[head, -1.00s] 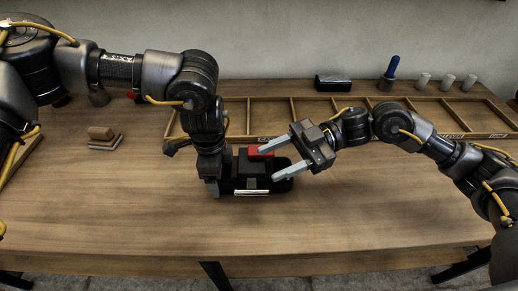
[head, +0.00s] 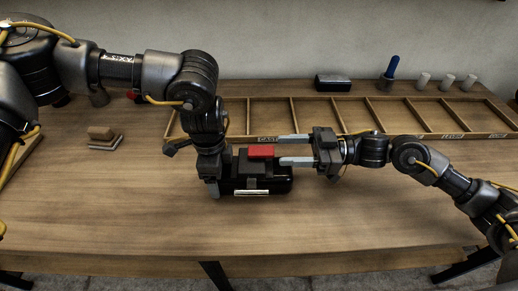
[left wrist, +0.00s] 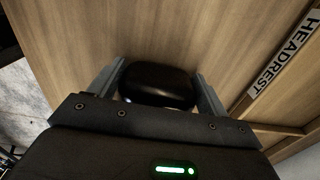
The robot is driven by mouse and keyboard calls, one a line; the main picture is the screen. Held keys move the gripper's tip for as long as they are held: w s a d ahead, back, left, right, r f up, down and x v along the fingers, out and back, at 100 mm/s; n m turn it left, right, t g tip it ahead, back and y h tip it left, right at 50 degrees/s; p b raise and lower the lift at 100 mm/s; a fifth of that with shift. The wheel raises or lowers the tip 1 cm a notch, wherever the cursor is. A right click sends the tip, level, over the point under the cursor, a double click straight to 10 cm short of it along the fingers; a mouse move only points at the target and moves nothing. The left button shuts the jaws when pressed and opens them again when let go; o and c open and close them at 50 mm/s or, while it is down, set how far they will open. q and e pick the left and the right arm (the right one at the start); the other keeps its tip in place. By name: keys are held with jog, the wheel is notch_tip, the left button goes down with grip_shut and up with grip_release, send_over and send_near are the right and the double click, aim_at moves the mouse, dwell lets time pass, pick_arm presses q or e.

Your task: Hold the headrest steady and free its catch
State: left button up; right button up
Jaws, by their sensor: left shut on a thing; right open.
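The black headrest (head: 280,184) lies on the table with a red block (head: 261,151), seemingly its catch, on its upper side. My left gripper (head: 214,186) reaches down at its left end and is shut on it. The left wrist view shows the dark rounded headrest (left wrist: 158,86) between both fingers. My right gripper (head: 282,150) is open and empty, its fingers pointing left. Its lower fingertip is close to the red block's right side; I cannot tell whether they touch.
A divided wooden tray (head: 355,113) with labels lies behind the headrest. A black box (head: 332,83), a blue-handled tool (head: 391,70) and white cylinders (head: 448,82) stand at the back. Stacked blocks (head: 102,137) lie at left. The front of the table is clear.

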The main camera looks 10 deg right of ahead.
aim_at(248, 150)
jog(key=a, duration=0.7)
jog(key=shift+w+a, duration=0.2)
jog(key=shift+w, duration=0.15)
jog(key=shift+c, duration=0.3)
jog(key=c, duration=0.9)
